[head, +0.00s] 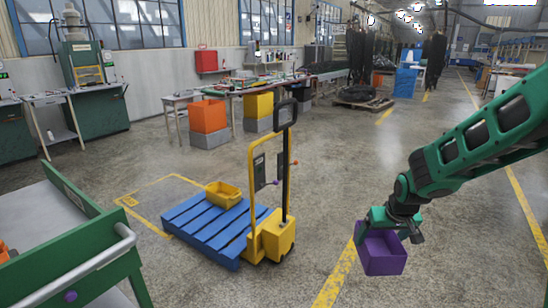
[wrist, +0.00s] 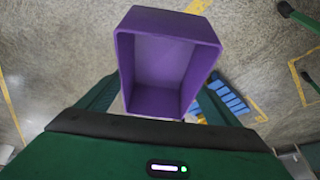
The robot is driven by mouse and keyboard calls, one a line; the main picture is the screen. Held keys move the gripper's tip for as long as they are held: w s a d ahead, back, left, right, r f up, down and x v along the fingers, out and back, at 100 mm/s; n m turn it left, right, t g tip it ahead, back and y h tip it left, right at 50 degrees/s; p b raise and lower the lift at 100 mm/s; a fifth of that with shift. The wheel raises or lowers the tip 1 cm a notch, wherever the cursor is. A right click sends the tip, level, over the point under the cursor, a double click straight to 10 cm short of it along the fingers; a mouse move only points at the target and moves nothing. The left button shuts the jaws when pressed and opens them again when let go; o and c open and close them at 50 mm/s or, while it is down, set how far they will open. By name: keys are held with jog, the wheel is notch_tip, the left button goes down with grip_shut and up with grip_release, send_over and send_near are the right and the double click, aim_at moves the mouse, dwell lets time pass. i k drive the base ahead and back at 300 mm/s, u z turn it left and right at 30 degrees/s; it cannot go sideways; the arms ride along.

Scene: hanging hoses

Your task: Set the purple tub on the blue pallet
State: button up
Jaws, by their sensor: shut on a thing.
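The purple tub (head: 383,255) hangs at the end of my green arm on the right side of the head view, above the floor. My gripper (head: 385,217) is shut on the tub. In the wrist view the tub (wrist: 165,62) fills the upper middle between my two green fingers (wrist: 160,100), and its inside looks empty. The blue pallet (head: 200,226) lies on the floor left of my gripper, well apart from the tub. It also shows in the wrist view (wrist: 232,103), small and at the right. A yellow tub (head: 222,193) sits on the pallet's back part.
A yellow pallet truck (head: 270,236) with an upright handle stands at the pallet's right end, between it and my gripper. A green cart (head: 70,240) with a rail is at the front left. The pallet's front slats are bare. Open floor surrounds my gripper.

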aim_at(233, 232)
jog(key=i, duration=1.9)
jog(key=u, duration=1.3)
jog(key=i, duration=1.65)
jog(key=z, duration=0.05)
